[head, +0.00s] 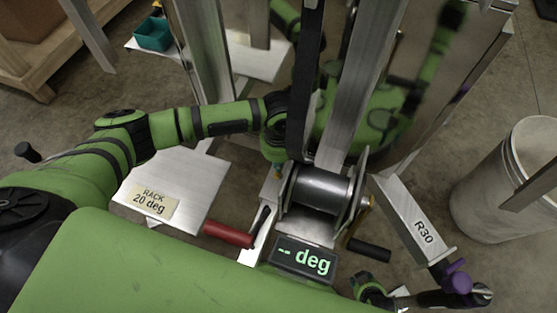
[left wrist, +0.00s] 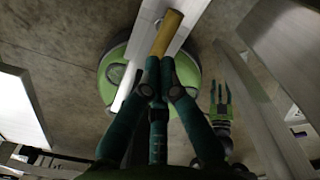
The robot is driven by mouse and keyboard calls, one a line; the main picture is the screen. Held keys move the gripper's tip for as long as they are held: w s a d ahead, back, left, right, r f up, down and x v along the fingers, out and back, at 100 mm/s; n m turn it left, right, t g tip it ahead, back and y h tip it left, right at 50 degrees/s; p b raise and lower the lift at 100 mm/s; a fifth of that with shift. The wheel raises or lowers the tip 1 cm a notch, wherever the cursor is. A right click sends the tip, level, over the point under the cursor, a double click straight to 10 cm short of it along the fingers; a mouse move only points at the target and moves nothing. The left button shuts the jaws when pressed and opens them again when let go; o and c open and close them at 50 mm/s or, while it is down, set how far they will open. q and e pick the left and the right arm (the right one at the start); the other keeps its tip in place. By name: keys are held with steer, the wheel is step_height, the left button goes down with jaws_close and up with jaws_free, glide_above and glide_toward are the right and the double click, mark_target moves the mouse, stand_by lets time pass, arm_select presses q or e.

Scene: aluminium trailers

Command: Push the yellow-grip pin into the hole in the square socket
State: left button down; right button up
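My left gripper (head: 277,168) points down just left of the winch drum in the head view, small and partly hidden by its arm. In the left wrist view, my left gripper (left wrist: 160,72) has its fingers closed together around the lower end of a yellow grip (left wrist: 170,30), which sticks out beyond the fingertips. A pale metal beam (left wrist: 195,12) passes behind the grip. The pin's shaft and the hole do not show clearly, and I cannot make out the square socket for sure.
The winch drum (head: 322,186) and its display (head: 303,261) stand close right of my left gripper. A red handle (head: 228,234) and a plate labelled RACK 20 deg (head: 185,180) lie left. A square tube marked R30 (head: 412,215) and a white bucket (head: 505,190) are right.

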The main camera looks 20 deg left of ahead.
arm_select(q)
step_height(320, 180, up, 12)
steer(key=shift+r, duration=0.15)
stand_by(0.4)
